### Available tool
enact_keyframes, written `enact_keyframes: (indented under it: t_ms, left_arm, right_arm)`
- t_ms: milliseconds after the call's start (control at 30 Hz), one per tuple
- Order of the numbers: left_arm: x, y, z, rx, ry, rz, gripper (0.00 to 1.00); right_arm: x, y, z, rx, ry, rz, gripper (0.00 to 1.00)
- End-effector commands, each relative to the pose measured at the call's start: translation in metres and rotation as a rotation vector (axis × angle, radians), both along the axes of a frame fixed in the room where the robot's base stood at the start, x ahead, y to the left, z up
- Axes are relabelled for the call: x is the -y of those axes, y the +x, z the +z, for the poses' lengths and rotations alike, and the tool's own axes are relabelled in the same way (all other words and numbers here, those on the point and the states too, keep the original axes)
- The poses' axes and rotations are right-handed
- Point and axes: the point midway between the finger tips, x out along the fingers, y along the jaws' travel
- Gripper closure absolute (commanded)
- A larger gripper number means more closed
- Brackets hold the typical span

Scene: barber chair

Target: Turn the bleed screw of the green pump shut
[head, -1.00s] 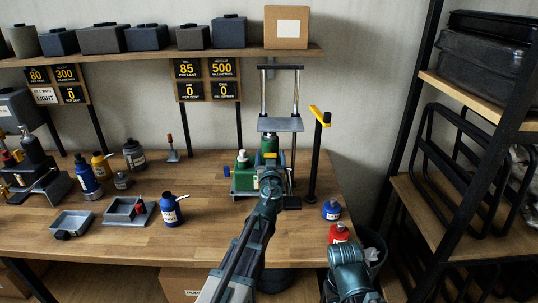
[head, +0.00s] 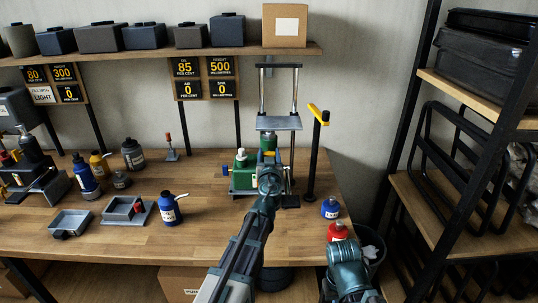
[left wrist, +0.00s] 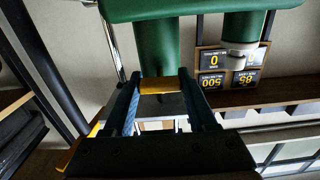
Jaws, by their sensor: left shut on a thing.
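The green pump (head: 243,178) stands on the workbench under a post frame, partly hidden behind my left arm. In the left wrist view, its green body (left wrist: 157,48) fills the top middle. A yellow piece, likely the bleed screw (left wrist: 157,86), sits between the fingertips of my left gripper (left wrist: 160,88), in front of the green cylinder. The gripper is shut on it. In the head view my left wrist (head: 270,180) hides most of the screw.
A black post with a yellow handle (head: 318,113) stands right of the pump. A blue spouted bottle (head: 170,210) and trays stand left, with free bench between.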

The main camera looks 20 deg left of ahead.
Motion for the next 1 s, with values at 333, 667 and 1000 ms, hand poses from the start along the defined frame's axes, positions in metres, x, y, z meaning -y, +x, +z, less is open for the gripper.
enact_keyframes:
  t_ms: [333,667,1000]
  left_arm:
    - [0.0002,0.0,-0.0001,-0.052,0.182,0.0,0.98]
    - [0.0006,0.0,-0.0003,-0.138,0.481,0.0,0.98]
    - [0.0009,0.0,-0.0006,-0.228,0.792,0.0,0.98]
  right_arm:
    - [0.0,0.0,-0.0001,0.0,0.0,0.0,1.0]
    - [0.0,0.0,-0.0003,0.0,0.0,0.0,1.0]
    - [0.0001,0.0,-0.0005,0.0,0.0,0.0,1.0]
